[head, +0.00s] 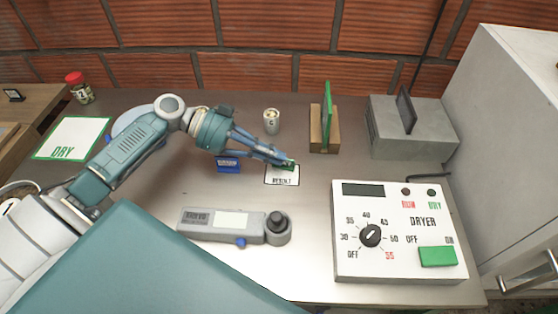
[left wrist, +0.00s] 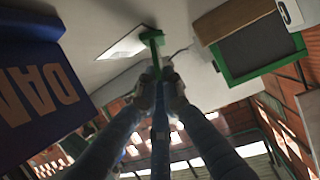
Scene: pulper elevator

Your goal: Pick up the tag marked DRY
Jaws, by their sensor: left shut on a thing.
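My left gripper (head: 284,162) is shut on a small green tag (head: 290,165) at the RESULT card (head: 282,178) in the head view. No lettering on the tag can be read. The left wrist view shows the fingers (left wrist: 160,92) closed at the green tag (left wrist: 152,38), which looks T-shaped there. A blue tag marked DAMP (head: 228,166) stands on the table just left of the gripper; it also shows large in the left wrist view (left wrist: 35,85). A white mat with a green border marked DRY (head: 85,128) lies at the far left. My right gripper is not in view.
A dryer control box (head: 400,270) stands at the right front. A grey handheld meter (head: 215,232) lies in front of the gripper. A small cup (head: 272,128), a green-framed board on a wooden block (head: 318,142) and a grey box (head: 385,145) stand behind. A brick wall closes the back.

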